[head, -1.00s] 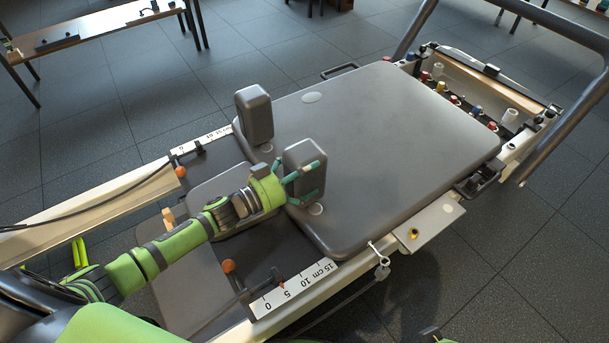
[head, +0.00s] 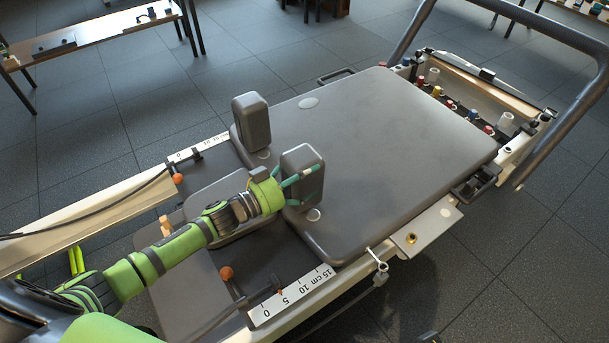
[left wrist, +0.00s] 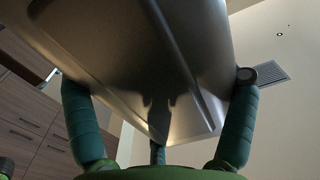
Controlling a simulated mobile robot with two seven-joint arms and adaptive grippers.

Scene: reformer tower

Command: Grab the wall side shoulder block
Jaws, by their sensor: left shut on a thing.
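Two grey padded shoulder blocks stand upright at the near end of the reformer carriage (head: 390,130). One shoulder block (head: 250,122) is farther left and free. The other shoulder block (head: 303,158) is nearer and to the right. The frames do not show a wall that tells which is the wall side one. My left gripper (head: 304,187) is shut on the nearer right block, with its teal fingers around it. In the left wrist view the block's smooth grey face (left wrist: 130,60) fills the space between the fingers, and its far parts are hidden. My right gripper is not seen.
A grey headrest (head: 205,190) lies under my left forearm. White scales with orange-knobbed stops flank it, one scale (head: 290,297) at the front. A metal plate (head: 428,222) juts from the right rail. A grey tubular bar frames the far right. Open floor lies around.

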